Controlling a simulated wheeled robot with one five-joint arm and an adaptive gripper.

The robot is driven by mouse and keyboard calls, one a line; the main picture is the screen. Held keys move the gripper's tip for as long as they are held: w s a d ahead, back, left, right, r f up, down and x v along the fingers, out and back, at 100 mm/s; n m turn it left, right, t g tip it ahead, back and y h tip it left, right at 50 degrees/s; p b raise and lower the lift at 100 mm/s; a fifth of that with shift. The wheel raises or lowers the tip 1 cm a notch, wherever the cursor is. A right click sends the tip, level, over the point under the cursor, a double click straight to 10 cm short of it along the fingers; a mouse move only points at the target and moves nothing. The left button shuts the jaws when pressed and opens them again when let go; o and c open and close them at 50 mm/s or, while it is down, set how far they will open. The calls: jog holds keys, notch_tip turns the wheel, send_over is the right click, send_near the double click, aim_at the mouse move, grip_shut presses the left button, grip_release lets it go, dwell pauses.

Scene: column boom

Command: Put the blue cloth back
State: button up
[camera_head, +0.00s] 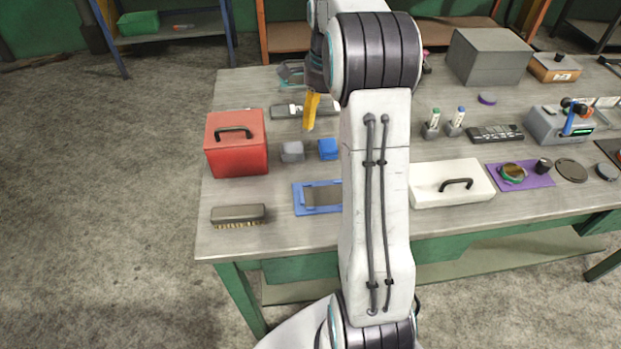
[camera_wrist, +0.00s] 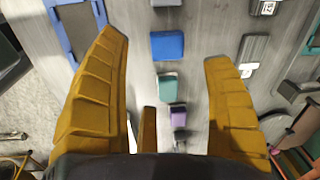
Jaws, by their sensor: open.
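The blue cloth (camera_head: 328,149) is a small folded block lying on the workbench, just left of my arm in the head view. In the wrist view the blue cloth (camera_wrist: 167,45) lies between my open fingers, apart from both. My gripper (camera_head: 311,110) is open and empty, above the bench and a little behind the cloth in the head view. A grey folded block (camera_head: 292,151) lies left of the blue cloth. In the wrist view a teal one (camera_wrist: 168,88) and a purple one (camera_wrist: 178,117) continue the row; my arm hides them in the head view.
A blue-framed tray (camera_head: 300,199) lies in front of the cloth. A red box (camera_head: 236,160) and a brush (camera_head: 238,213) stand at the left. A white case (camera_head: 423,190) is right of my arm. A dark flat item (camera_head: 284,112) lies behind the row.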

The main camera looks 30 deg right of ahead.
jog(key=s+a+r+n+t, duration=0.1)
jog(key=s+a+r+n, duration=0.4)
jog(key=s+a+n, duration=0.55)
jog(key=s+a+f+n+t, duration=0.1)
jog(key=s+a+f+n, duration=0.2)
jog(key=s+a+n, duration=0.7)
jog(key=s, duration=0.3)
jog(key=shift+f+t, duration=0.15)
jog(key=shift+t, duration=0.15)
jog(key=shift+s+a, duration=0.1)
